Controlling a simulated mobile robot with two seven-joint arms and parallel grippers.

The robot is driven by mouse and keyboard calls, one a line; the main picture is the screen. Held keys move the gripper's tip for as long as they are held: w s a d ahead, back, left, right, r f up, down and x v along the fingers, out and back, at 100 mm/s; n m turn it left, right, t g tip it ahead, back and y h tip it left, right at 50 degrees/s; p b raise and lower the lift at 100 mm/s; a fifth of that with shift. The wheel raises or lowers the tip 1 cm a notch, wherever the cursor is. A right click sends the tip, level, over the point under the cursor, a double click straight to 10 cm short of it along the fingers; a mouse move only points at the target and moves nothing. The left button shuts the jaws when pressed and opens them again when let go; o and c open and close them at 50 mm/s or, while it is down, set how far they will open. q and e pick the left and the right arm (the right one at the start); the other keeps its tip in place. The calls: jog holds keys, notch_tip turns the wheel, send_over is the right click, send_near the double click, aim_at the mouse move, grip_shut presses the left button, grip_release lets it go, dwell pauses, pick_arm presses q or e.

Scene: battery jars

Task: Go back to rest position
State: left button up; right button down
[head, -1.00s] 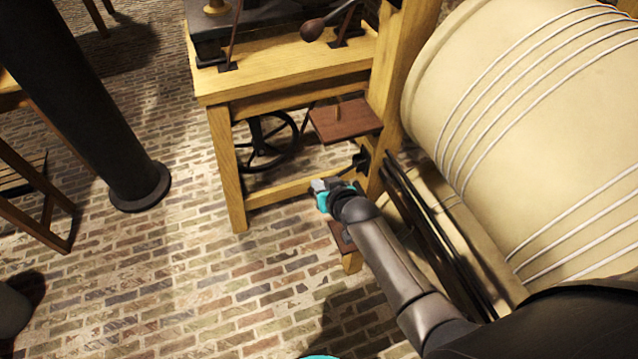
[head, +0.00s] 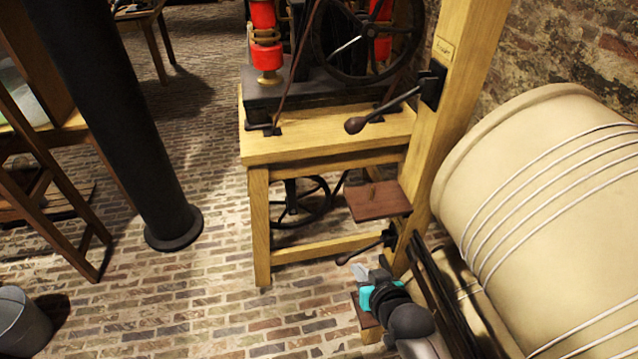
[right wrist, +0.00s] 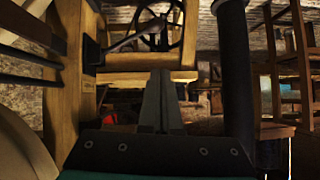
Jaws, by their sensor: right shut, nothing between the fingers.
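My right gripper (head: 367,273) shows low in the head view, on my dark arm that comes in from the bottom. It is shut and empty, above the brick floor beside the wooden machine frame. In the right wrist view its two fingers (right wrist: 162,100) lie together. The wooden frame's lower lever (head: 366,247) is just above it in the picture, with no clear contact. My left gripper is not in view.
A wooden machine table (head: 330,145) stands ahead, with a brown pedal board (head: 378,200) at its right. A big cream drum (head: 560,190) fills the right side. A black column (head: 120,130) and a bucket (head: 20,320) are at left. The brick floor (head: 180,310) between is clear.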

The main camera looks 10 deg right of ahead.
jog(key=shift+s, duration=0.1)
jog(key=s+r+n+g+h, duration=0.1)
jog(key=s+r+g, duration=0.25)
jog(key=s, duration=0.55)
jog(key=s+r+n+g, duration=0.1)
jog(key=s+r+g, duration=0.25)
jog(key=s, duration=0.65)
notch_tip(320, 180, down, 26)
jog(key=s+g+b, duration=0.2)
jog(key=b, duration=0.2)
jog(key=s+d+f+g+b, duration=0.1)
jog(key=s+d+f+b, duration=0.1)
jog(key=s+f, duration=1.3)
jog(key=shift+d+f+n+b, duration=0.2)
jog(key=shift+f+n+b, duration=0.15)
jog(key=shift+f, duration=0.4)
jog(key=shift+s, duration=0.1)
